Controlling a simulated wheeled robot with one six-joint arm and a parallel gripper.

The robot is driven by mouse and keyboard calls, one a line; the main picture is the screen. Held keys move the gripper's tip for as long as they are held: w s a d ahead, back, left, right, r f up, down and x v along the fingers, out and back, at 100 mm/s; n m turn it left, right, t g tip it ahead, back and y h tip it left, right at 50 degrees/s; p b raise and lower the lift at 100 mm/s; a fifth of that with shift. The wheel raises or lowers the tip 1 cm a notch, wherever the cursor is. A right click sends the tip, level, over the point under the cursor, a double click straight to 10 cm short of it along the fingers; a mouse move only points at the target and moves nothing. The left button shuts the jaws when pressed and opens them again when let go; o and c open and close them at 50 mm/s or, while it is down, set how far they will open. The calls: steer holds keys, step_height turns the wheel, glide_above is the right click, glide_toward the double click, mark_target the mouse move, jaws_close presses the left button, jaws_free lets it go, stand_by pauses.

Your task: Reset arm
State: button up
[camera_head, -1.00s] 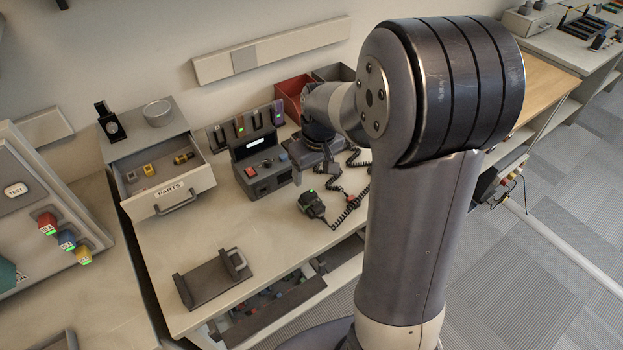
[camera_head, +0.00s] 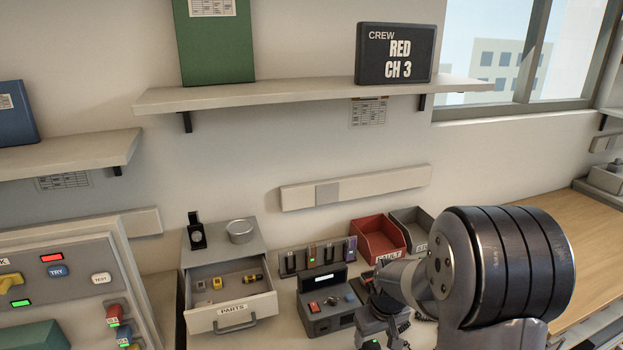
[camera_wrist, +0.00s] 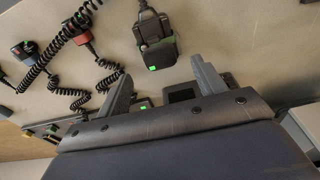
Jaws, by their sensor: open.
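My arm stands at the lower right in the head view, bent over the bench. My gripper shows in the wrist view (camera_wrist: 163,88) with its two grey fingers apart, so it is open. A black handheld unit (camera_wrist: 158,50) with a green light lies beyond the fingertips in the wrist view. Another dark item with a green light shows partly between the fingers, largely hidden by the gripper body. I see nothing clamped. In the head view, the gripper end is low and partly cut off by the frame's bottom edge.
An open PARTS drawer (camera_head: 232,315) with small pieces stands left of a charger unit (camera_head: 330,309). A red bin (camera_head: 378,241) and a grey bin (camera_head: 412,222) sit behind. Coiled-cord microphones (camera_wrist: 75,32) lie on the bench. A shelf (camera_head: 310,94) holds a CREW RED CH 3 sign (camera_head: 396,53).

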mark_target(371, 346)
steer(key=f, duration=0.4)
steer(key=shift+w+a, duration=0.1)
steer(key=shift+w, duration=0.15)
steer(key=shift+r, duration=0.3)
steer(key=shift+f, duration=0.15)
